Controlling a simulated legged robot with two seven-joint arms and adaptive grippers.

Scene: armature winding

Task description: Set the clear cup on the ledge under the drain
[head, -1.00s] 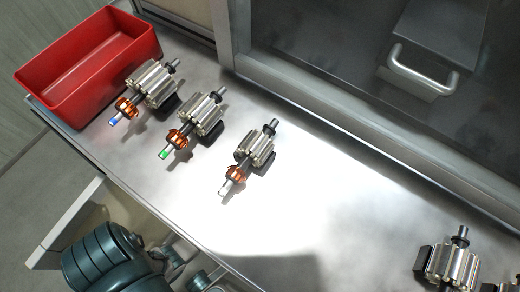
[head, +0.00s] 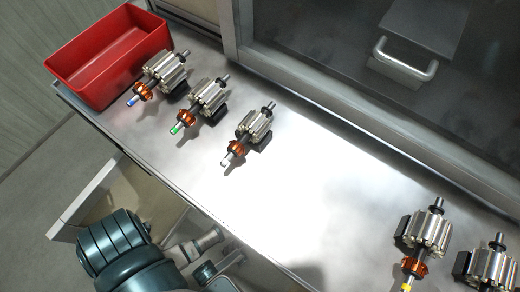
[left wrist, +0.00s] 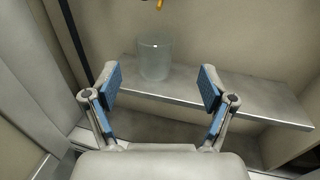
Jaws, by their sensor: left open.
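In the left wrist view a clear cup (left wrist: 155,60) stands upright on a metal ledge (left wrist: 240,94), near the ledge's left end. Just above it, at the top edge, is the small orange tip of the drain (left wrist: 160,5). My left gripper (left wrist: 161,88) is open, its blue-padded fingers spread wide. The cup is seen between and beyond the fingertips, and the gripper looks empty. In the head view my left arm shows at the bottom left, below the bench edge; the cup, ledge and drain are not visible there. My right gripper is in neither view.
A steel bench (head: 300,190) holds several motor armatures (head: 250,130) and a red bin (head: 110,55). A glazed cabinet with a handle (head: 405,62) stands behind. A dark vertical rod (left wrist: 76,40) is left of the ledge; the ledge's right part is bare.

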